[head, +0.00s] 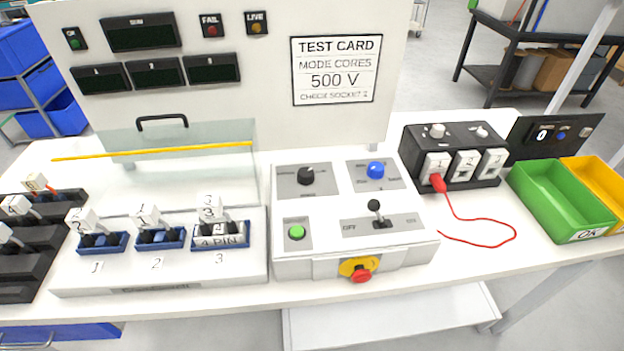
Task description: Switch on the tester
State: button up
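The tester's white control box (340,262) stands in the middle of the bench in the head view. Its toggle lever (374,206) has a black ball tip and leans slightly left, towards the OFF label (349,228). A black knob (306,176), a blue knob (376,170) and a green button (296,232) are on the same box. A red emergency-stop button (361,275) on a yellow collar is at its front. The panel displays (141,33) behind are dark. My gripper is not in view.
A clear guard (190,165) with a yellow edge stands behind several blue sockets (160,238) holding plugs. A red lead (515,235) runs from the black socket block (420,150). Green (562,205) and yellow bins are at right. A test card (336,70) reads 500 V.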

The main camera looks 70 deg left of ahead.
aim_at(373, 205)
jog(key=u, duration=1.35)
